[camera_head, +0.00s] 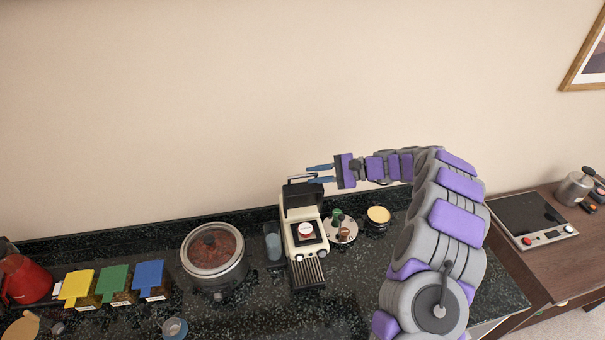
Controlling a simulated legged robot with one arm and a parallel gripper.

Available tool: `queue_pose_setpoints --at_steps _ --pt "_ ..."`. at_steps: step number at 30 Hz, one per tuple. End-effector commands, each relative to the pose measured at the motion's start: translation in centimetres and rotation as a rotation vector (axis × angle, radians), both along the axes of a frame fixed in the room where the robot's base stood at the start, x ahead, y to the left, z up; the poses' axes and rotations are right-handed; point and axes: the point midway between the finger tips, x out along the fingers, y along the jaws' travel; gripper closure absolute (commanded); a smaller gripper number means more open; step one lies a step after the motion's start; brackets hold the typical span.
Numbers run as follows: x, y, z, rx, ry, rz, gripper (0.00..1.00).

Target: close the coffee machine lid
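The coffee machine (299,240) stands on the dark counter, cream-coloured with a black drip grille at its front. Its dark lid (301,195) is raised at the back, and a white and red round part (306,229) shows on the top beneath it. I cannot tell whether the lower finger touches the lid.
A round tray (340,230) with small items and a yellow-topped jar (378,216) stand to the right. Yellow, green and blue boxes (115,284) are farther left. The wall is close behind.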

Motion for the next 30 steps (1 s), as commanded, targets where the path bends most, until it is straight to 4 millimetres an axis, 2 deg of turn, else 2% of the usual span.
queue_pose_setpoints --at_steps 3,9,20,27,30 --pt "0.0 2.0 -0.4 0.003 0.005 0.003 0.77" --pt "0.3 3.8 -0.9 0.001 0.000 0.002 0.77" --pt "0.4 4.2 -1.1 0.000 0.000 0.000 0.77" --pt "0.4 4.2 -1.1 0.001 0.001 0.001 0.99" --pt "0.4 4.2 -1.1 0.001 0.001 0.001 1.00"
